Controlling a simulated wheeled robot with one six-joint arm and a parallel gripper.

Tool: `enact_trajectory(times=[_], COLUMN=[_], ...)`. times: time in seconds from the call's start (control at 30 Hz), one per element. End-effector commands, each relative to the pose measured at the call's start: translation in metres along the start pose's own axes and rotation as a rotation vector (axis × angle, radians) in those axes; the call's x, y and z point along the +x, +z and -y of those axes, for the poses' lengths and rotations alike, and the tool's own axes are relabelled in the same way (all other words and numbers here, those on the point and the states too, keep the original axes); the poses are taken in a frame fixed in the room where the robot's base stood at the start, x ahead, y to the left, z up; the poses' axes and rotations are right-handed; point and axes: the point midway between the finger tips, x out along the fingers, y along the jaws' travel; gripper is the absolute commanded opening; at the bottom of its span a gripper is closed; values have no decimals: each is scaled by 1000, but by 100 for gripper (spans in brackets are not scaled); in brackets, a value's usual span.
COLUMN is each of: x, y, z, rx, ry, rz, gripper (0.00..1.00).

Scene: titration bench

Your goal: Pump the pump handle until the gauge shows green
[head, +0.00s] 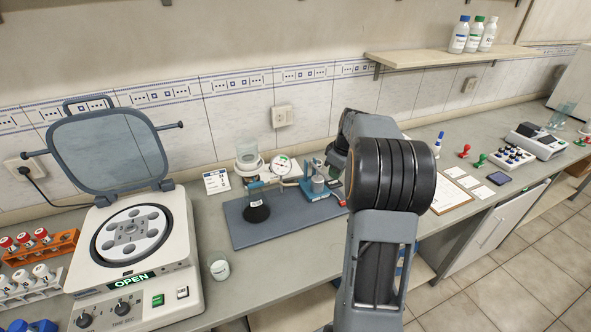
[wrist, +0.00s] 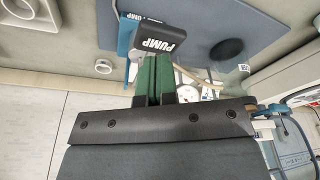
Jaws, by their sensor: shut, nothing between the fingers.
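The gauge (head: 283,166) is a small white round dial at the back of the blue-grey mat (head: 262,232); its needle is too small to read. It also shows partly in the wrist view (wrist: 187,93), behind my gripper. The blue pump (head: 317,186) with a grey cylinder stands on the mat's right part, partly covered by my arm in the head view. In the wrist view, the dark pump handle (wrist: 158,37) bears the word PUMP. My gripper (wrist: 154,62) is shut and empty, its green fingertips close to the handle; I cannot tell whether they touch.
A dark-bottomed flask (head: 256,209) stands on the mat. The bench front before the mat is clear.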

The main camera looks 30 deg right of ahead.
Motion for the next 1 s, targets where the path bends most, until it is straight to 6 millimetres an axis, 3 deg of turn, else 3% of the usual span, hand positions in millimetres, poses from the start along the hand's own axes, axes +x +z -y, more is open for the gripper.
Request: enact_trajectory(times=[1.0], x=[64], y=[13], z=[0], rx=[0], ry=[-1], rz=[0], gripper=[0])
